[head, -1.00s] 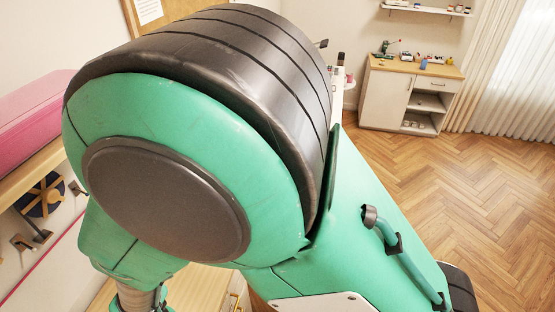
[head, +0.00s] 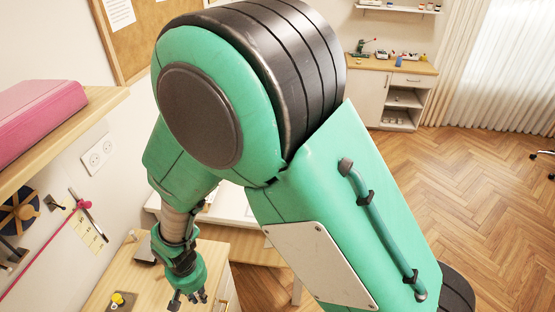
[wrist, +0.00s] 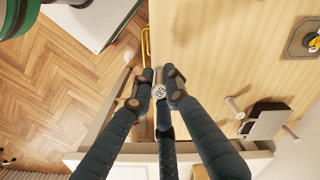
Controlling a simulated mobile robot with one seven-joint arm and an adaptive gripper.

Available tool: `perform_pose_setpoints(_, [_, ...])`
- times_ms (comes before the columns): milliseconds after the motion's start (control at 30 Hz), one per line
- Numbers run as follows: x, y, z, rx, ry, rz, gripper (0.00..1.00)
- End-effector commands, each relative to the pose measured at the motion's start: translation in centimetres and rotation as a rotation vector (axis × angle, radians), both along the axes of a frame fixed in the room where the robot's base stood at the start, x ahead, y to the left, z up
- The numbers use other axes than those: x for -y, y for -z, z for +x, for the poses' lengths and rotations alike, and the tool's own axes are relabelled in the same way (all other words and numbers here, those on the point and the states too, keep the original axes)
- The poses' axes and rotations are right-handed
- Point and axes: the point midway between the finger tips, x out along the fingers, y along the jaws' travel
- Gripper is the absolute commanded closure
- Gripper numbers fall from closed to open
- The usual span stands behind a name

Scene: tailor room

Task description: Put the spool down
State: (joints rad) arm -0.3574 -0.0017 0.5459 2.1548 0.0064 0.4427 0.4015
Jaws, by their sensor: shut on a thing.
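My gripper (wrist: 160,82) shows in the wrist view with its dark fingers closed around a small spool (wrist: 159,92). Only the spool's pale round end with dark markings shows; the fingers hide the rest. Beneath the gripper in that view is the edge of a light wooden cabinet top (wrist: 215,45). In the head view my gripper (head: 188,297) hangs low, over the right part of the same cabinet top (head: 118,271). The spool cannot be made out there, and I cannot tell its height above the wood.
A black-and-white device (wrist: 265,121) lies near the wrist view's right edge. A pink case (head: 40,118) rests on a shelf at left. Bare wood lies between the yellow object and my gripper.

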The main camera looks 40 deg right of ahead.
Motion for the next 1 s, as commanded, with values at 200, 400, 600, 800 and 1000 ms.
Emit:
perform_pose_setpoints(200, [4.4,-0.2,1.8,0.001,0.123,0.001,0.94])
perform_pose_setpoints(400, [8.4,-0.3,3.0,0.001,0.229,0.002,0.94])
perform_pose_setpoints(600, [12.5,-0.5,3.8,0.0,0.337,0.003,0.94])
perform_pose_setpoints(800, [16.7,-0.7,4.2,0.0,0.444,0.002,0.94])
perform_pose_setpoints(1000, [20.9,-0.8,4.2,0.001,0.551,0.003,0.94])
